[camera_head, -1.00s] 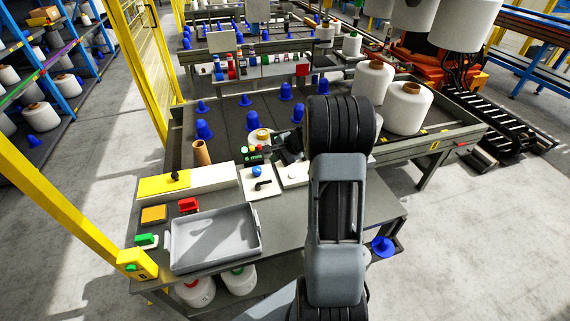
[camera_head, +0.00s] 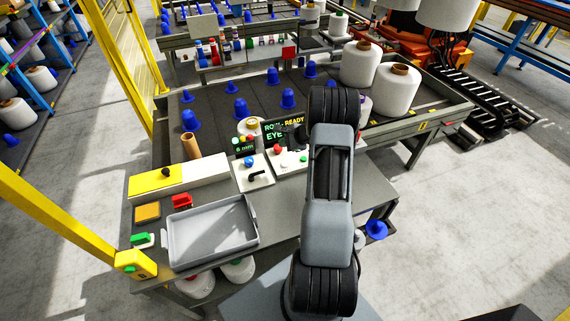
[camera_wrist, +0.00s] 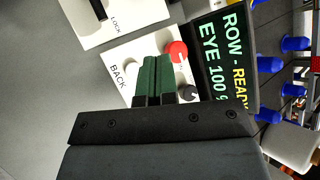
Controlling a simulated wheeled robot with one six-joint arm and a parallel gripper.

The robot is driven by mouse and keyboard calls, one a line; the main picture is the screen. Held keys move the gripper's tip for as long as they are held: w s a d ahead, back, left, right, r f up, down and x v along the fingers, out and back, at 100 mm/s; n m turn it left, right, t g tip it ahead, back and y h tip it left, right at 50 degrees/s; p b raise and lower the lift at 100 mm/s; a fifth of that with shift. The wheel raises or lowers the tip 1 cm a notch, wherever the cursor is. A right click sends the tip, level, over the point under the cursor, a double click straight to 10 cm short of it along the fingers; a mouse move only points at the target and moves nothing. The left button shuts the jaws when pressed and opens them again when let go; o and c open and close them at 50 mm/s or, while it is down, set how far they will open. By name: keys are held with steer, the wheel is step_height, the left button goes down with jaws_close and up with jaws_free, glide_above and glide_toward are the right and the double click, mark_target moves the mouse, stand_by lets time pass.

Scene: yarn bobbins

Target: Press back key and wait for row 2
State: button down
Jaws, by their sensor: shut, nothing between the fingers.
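In the wrist view, the white control panel (camera_wrist: 117,50) carries a pale round key (camera_wrist: 131,69) beside the printed word BACK. A red button (camera_wrist: 177,50) is on the same panel. My gripper (camera_wrist: 157,62) is shut and empty, its green fingers over the panel between the pale key and the red button. I cannot tell whether the fingertips touch the panel. The dark display (camera_wrist: 222,55) reads "ROW - READY" and "EYE 100", with the rest cut off. In the head view the display (camera_head: 285,132) stands behind the panel (camera_head: 292,160); my arm hides most of the gripper.
A second white panel (camera_head: 254,174) with a blue button and black lever stands to the left; the wrist view shows LOCK on it. A grey tray (camera_head: 213,232) sits on the bench front. Blue cones and white yarn bobbins (camera_head: 398,88) stand on the table behind.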

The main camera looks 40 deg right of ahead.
steer(key=b, duration=0.4)
glide_above(285, 164)
step_height(285, 164, down, 8)
steer(key=shift+a+r, duration=0.1)
steer(key=shift+r, duration=0.05)
steer(key=shift+f+b, duration=0.5)
steer(key=shift+b, duration=0.25)
steer(key=shift+f, duration=0.2)
stand_by(1.2)
steer(key=shift+f+b, duration=0.25)
steer(key=shift+b, duration=0.45)
steer(key=shift+f+b, duration=0.5)
steer(key=shift+b, duration=0.1)
stand_by(0.6)
steer(key=shift+r, duration=0.15)
steer(key=shift+r+p, duration=0.4)
steer(key=shift+r, duration=0.4)
